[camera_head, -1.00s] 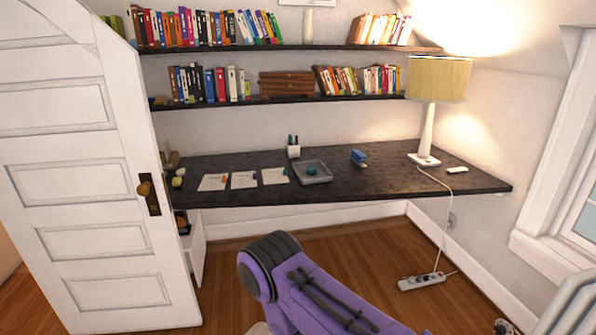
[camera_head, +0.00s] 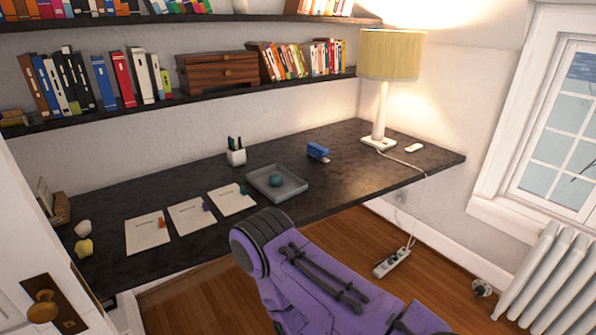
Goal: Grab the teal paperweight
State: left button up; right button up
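A round teal object (camera_head: 276,181) sits in a shallow grey tray (camera_head: 290,192) on the dark desk (camera_head: 340,160). A second, much smaller teal item (camera_head: 243,189) lies at the edge of the rightmost white paper (camera_head: 229,202), just left of the tray. I cannot tell from shape alone which one is the paperweight. Neither of my grippers is in view. A purple link of my own arm shows low in the middle, in front of the desk's near edge, and does not cover either teal item.
A pen cup (camera_head: 236,153), blue stapler (camera_head: 318,151) and lamp (camera_head: 381,110) stand on the desk. Shelves of books (camera_head: 205,92) hang above it. A white door (camera_head: 20,250) is at left, a radiator (camera_head: 548,275) at right. A power strip (camera_head: 392,262) lies on the wooden floor.

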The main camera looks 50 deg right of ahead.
aim_at(276, 179)
jog(key=z, duration=0.9)
jog(key=i, duration=1.1)
jog(key=z, duration=1.1)
